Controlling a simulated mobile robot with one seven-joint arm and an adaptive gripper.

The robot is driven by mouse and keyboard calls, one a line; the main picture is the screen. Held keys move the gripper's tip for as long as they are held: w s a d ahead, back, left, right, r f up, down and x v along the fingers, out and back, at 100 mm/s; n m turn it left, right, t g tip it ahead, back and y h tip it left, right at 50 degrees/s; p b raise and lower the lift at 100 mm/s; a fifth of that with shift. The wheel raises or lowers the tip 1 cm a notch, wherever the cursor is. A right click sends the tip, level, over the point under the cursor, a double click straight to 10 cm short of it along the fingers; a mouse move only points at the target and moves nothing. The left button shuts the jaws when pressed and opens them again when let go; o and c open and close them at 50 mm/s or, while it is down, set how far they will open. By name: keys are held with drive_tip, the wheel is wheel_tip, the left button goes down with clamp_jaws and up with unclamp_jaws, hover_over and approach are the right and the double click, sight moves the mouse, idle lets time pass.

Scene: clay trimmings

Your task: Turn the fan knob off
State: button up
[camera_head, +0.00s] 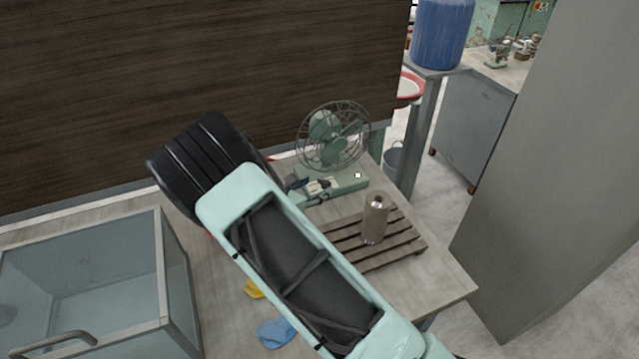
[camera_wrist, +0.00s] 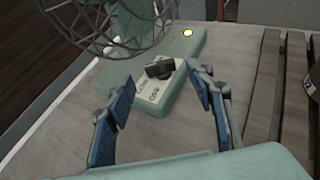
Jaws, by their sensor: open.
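A green desk fan (camera_head: 335,137) with a round wire cage stands at the far end of the table. In the wrist view its cage (camera_wrist: 110,20) shows at the top left, above its green base (camera_wrist: 187,48). A dark knob (camera_wrist: 160,69) sits on a pale plate with lettering (camera_wrist: 152,88) at the front of the base. My gripper (camera_wrist: 163,92) is open and empty, with one blue-padded finger on each side of the knob in the picture. I cannot tell how far the fingertips are from it. In the head view my gripper (camera_head: 315,184) is partly hidden by my arm.
A metal bottle (camera_head: 375,218) stands on a slatted wooden rack (camera_head: 405,243) to the right of my arm. A glass case (camera_head: 90,270) is at the left. Blue (camera_head: 275,333) and yellow (camera_head: 253,289) pieces lie on the table (camera_head: 440,287). A round yellowish-white spot (camera_wrist: 187,32) shows on the fan base.

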sight(323, 183)
drive_tip(key=shift+x, duration=1.55)
drive_tip(key=shift+c, duration=0.2)
drive_tip(key=c, duration=1.1)
